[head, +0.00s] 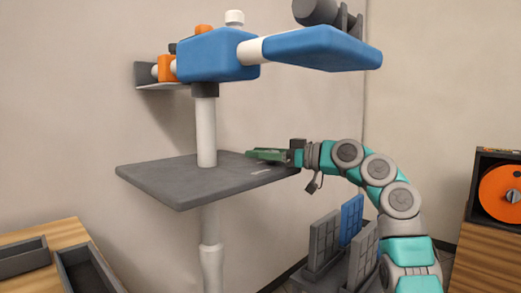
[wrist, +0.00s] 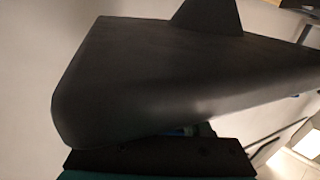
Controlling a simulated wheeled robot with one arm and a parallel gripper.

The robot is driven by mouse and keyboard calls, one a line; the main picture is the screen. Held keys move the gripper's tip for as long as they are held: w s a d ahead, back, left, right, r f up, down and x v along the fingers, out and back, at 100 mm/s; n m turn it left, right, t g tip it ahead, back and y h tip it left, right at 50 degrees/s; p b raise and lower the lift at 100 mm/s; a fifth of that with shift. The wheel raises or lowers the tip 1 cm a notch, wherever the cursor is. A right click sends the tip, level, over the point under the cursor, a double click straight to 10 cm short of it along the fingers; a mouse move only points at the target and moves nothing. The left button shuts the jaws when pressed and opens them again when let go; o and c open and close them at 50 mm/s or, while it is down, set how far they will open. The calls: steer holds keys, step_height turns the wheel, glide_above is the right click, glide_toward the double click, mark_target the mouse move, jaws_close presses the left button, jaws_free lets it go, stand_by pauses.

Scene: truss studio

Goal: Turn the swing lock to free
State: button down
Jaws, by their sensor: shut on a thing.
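A stand holds a blue block (head: 218,55) on a white column, with a blue arm (head: 310,47) reaching right. An orange knob (head: 204,29) and a white knob (head: 235,17) sit on top of the block, and an orange collar (head: 165,68) is at its left. I cannot tell which part is the swing lock. My gripper (head: 285,153) is at the right edge of the dark grey platform (head: 165,183), well below the block. It appears shut on a flat green piece (head: 263,154) just over the platform. A large dark surface (wrist: 170,85) fills much of the wrist view; its identity is unclear.
A dark cylinder (head: 316,10) sits on the blue arm. Grey and blue panels (head: 351,218) stand in a rack low down. Dark trays (head: 85,272) lie on a wooden surface at lower left. A box with an orange disc (head: 502,193) stands at right.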

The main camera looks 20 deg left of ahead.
steer(key=shift+w+r+g+p, duration=0.1)
steer(key=shift+r+g+p, duration=0.3)
steer(key=shift+p, duration=0.3)
steer(key=n+g+p, duration=0.1)
steer(key=p, duration=0.4)
steer(key=shift+n+g, duration=0.3)
steer(key=shift+s+g+p, duration=0.2)
steer(key=shift+g+p, duration=0.2)
steer(key=shift+p, duration=0.5)
steer(key=shift+s+f+n+g+p, duration=0.15)
steer(key=shift+n+g+p, duration=0.25)
steer(key=shift+p, duration=0.45)
steer(key=shift+f, duration=0.25)
steer(key=shift+c, duration=1.7)
jaws_free()
steer(key=shift+s, duration=0.1)
steer(key=shift+w+d, duration=0.3)
steer(key=shift+d, duration=1)
steer(key=shift+w+d, duration=0.25)
steer(key=shift+d, duration=1)
steer(key=shift+w+d, duration=0.3)
steer(key=shift+d, duration=1)
